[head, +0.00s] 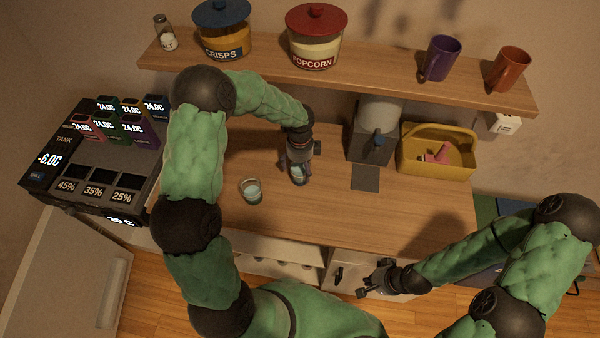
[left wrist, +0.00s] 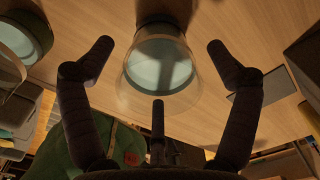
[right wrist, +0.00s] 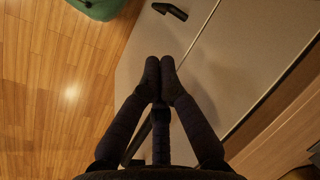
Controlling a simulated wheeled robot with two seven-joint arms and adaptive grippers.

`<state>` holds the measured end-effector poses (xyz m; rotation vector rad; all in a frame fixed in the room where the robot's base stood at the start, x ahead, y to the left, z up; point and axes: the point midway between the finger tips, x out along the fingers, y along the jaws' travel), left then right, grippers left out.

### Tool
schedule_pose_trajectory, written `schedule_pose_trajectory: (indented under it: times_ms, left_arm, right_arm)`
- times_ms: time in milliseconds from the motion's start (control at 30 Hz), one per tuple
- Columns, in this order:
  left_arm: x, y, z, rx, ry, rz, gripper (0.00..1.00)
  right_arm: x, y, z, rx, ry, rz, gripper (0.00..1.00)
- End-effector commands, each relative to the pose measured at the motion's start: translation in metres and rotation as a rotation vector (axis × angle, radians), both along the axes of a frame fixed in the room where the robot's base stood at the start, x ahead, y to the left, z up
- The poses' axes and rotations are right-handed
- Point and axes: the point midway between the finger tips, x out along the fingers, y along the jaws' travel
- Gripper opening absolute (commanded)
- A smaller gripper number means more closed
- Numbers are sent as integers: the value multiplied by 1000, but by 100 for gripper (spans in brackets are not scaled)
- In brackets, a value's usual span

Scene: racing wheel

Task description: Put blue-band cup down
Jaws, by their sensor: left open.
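My left gripper (head: 299,168) is over the wooden counter, pointing down. In the left wrist view its fingers (left wrist: 160,60) are open, one on each side of a clear cup (left wrist: 161,68) with pale blue contents, with visible gaps. This cup (head: 300,177) is partly hidden by the gripper in the head view. A second clear cup (head: 251,190) stands on the counter to the left; it also shows in the left wrist view (left wrist: 18,40). I cannot make out a blue band on either cup. My right gripper (head: 374,280) is shut and empty, in front of the counter; its fingertips (right wrist: 160,75) touch.
A grey dispenser (head: 372,130) and a yellow basket (head: 438,150) stand at the back right. A dark panel unit (head: 95,160) is on the left. The shelf (head: 270,66) above holds jars and mugs. The counter's front right (head: 410,215) is clear.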

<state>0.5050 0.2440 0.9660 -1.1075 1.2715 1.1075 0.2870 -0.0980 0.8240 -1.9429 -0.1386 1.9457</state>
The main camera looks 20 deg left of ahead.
Motion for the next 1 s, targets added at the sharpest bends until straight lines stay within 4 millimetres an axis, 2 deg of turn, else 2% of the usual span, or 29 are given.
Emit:
schedule_pose_trajectory:
  times_ms: [33,133,367,600,667,700,1000]
  left_arm:
    - [-1,0,-9,-1,3,0,89]
    - [0,0,-18,0,1,-1,89]
    - [0,0,-19,0,0,-1,89]
    - [0,0,-19,0,0,-1,21]
    - [0,0,-19,0,0,-1,18]
    - [0,0,-18,0,-1,0,12]
    - [0,0,-18,0,-1,0,11]
  right_arm:
    - [0,0,-2,0,0,0,0]
    - [0,0,-3,0,0,0,0]
    - [0,0,-2,0,0,0,0]
    - [0,0,-2,0,0,0,0]
    - [0,0,-2,0,0,0,0]
    - [0,0,-2,0,0,0,0]
    - [0,0,-2,0,0,0,0]
